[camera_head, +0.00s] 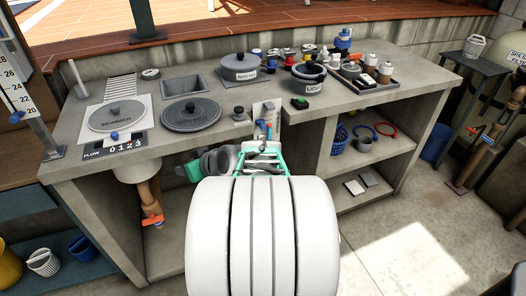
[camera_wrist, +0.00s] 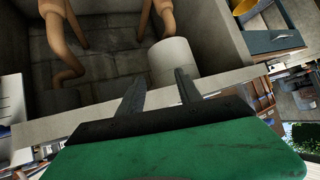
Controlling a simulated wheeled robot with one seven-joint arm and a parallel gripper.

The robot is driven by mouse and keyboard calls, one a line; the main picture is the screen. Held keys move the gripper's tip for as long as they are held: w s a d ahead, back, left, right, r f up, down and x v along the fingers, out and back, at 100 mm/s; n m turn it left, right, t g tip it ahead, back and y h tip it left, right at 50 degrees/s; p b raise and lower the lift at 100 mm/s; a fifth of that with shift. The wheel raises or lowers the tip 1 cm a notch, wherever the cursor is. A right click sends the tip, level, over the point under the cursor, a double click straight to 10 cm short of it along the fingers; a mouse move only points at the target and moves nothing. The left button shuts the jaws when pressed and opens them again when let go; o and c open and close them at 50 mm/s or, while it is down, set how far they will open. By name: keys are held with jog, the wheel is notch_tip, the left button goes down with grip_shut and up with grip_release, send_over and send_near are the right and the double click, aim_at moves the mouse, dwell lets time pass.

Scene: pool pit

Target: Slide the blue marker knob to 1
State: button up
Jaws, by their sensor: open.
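A small blue knob (camera_head: 115,135) sits on the flow scale (camera_head: 125,147) at the front left of the counter. The scale reads 0, 1, 2, 3, and the knob appears at about the 0 end. Another blue knob (camera_head: 15,117) is on the upright numbered gauge (camera_head: 22,92) at the far left. My gripper (camera_head: 263,140) is at the counter's front edge, well right of the flow scale, partly hidden by my arm. In the wrist view my gripper (camera_wrist: 160,88) has its two fingers apart with nothing between them. The flow scale is not recognisable there.
A round skimmer lid (camera_head: 116,115) lies behind the flow scale, and a dark round lid (camera_head: 191,114) lies right of it. Brown pipes (camera_head: 148,195) run below the counter. In the wrist view a pale cylinder (camera_wrist: 173,60) stands beyond the fingers.

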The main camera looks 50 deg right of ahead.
jog(key=s+d+f+m+t+h+b, duration=0.2)
jog(key=s+d, duration=0.1)
jog(key=d, duration=0.4)
jog(key=s+d+f+m+t+h+b, duration=0.1)
jog(key=s+d+h+b, duration=0.1)
jog(key=d, duration=0.6)
jog(key=m+t+h+b, duration=0.1)
jog(key=m+h+b, duration=0.25)
jog(key=h, duration=0.25)
send_near(264, 129)
jog(key=p, duration=0.1)
jog(key=x, duration=0.7)
jog(key=shift+w+d+r, duration=0.1)
jog(key=shift+w+d, duration=0.05)
jog(key=shift+w, duration=0.1)
jog(key=shift+w+d, duration=0.3)
jog(key=shift+w, duration=0.05)
grip_shut()
